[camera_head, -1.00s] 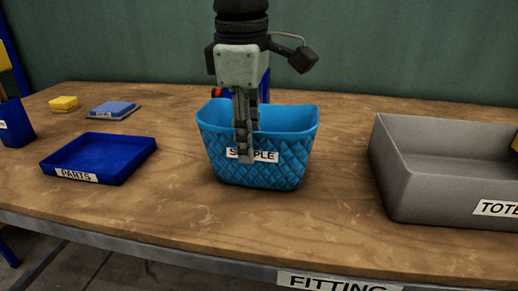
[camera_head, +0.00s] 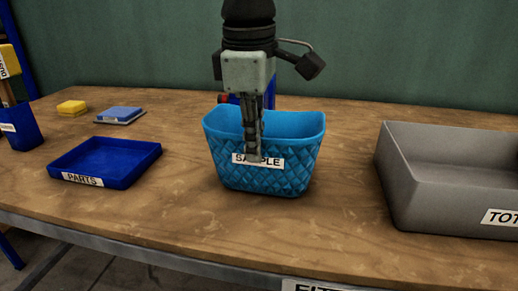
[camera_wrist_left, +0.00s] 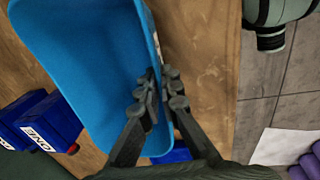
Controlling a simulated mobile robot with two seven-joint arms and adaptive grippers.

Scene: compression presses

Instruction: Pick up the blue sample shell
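The blue sample shell (camera_head: 290,168) is an open basket with a quilted outside and a white SAMPLE label, upright on the wooden table. My left gripper (camera_head: 254,148) points down at its front wall, one finger over the label and the other hidden behind the wall. In the left wrist view, the fingers (camera_wrist_left: 162,85) close in on either side of the wall of the shell (camera_wrist_left: 85,60), pinching it with little gap. My right gripper is not in view.
A dark blue PARTS tray (camera_head: 105,162) lies left of the shell. A grey tote (camera_head: 440,185) stands right. A yellow block (camera_head: 72,108) and a blue-grey item (camera_head: 120,114) lie behind left. A blue bin (camera_head: 20,128) stands far left. Bare table separates shell and tote.

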